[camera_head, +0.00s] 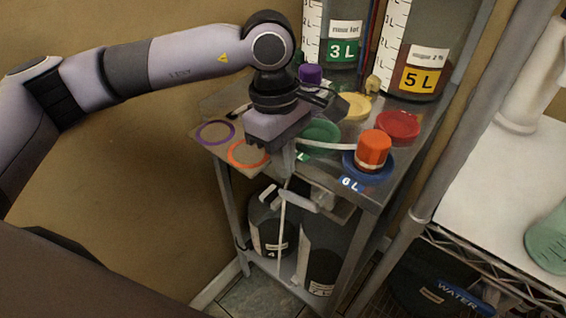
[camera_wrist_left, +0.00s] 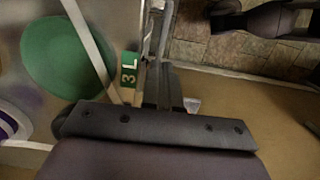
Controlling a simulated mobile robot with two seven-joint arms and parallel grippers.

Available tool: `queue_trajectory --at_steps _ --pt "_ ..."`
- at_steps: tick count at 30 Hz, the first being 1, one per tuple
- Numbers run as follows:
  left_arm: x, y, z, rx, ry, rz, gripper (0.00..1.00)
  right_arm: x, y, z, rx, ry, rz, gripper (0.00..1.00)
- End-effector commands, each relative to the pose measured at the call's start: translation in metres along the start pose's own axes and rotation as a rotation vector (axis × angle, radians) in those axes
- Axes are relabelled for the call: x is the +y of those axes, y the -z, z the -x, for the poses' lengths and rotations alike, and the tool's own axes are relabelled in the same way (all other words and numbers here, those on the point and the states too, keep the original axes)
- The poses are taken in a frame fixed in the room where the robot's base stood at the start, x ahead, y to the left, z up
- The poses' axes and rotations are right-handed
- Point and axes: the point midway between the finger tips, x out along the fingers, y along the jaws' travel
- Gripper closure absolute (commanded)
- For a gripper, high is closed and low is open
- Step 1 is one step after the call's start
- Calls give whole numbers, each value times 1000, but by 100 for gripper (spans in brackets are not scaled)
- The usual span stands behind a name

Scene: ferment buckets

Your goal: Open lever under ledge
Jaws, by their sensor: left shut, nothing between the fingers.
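A metal stand has a top shelf with a front ledge (camera_head: 338,192). Below the ledge is a pale grey lever-like piece (camera_head: 300,199), with a thin light strip hanging down from it. My left gripper (camera_head: 284,177) comes down over the front of the ledge, fingers shut and empty, with the tips just above the lever piece. I cannot tell whether they touch it. In the left wrist view the fingers (camera_wrist_left: 164,88) point along the shelf edge beside the green 3 L label (camera_wrist_left: 129,69). My right gripper is out of view.
The shelf bears a green disc (camera_head: 318,133), which also shows in the wrist view (camera_wrist_left: 62,58), a blue disc with an orange cap (camera_head: 374,150), a red dish (camera_head: 397,125), and orange and purple rings. Large containers stand behind and below. A pole (camera_head: 437,155) rises at right.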

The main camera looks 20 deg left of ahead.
Motion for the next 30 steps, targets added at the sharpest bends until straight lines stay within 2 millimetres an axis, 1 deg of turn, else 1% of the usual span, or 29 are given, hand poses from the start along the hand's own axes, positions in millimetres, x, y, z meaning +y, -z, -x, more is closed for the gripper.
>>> queue_trajectory --at_steps 1,2,3,9,12,15,21,28,29,30 --pt "1 -3 15 -1 -3 0 100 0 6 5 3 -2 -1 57" --pt "0 -4 20 0 -3 0 100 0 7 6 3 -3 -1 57" --pt "1 -1 27 0 -6 3 100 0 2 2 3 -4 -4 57" --pt "1 6 72 -1 -5 2 100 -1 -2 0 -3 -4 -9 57" --pt "0 8 90 0 -3 2 100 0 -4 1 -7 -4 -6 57" --pt "0 10 102 -1 -3 1 100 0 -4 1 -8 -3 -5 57" --pt "0 11 112 -1 -1 1 100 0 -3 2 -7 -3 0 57" --pt "0 11 112 -1 -1 0 100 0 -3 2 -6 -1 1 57" --pt "0 11 112 -1 -1 0 100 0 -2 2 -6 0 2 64" --pt "0 11 112 -1 0 0 100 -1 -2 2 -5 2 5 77"
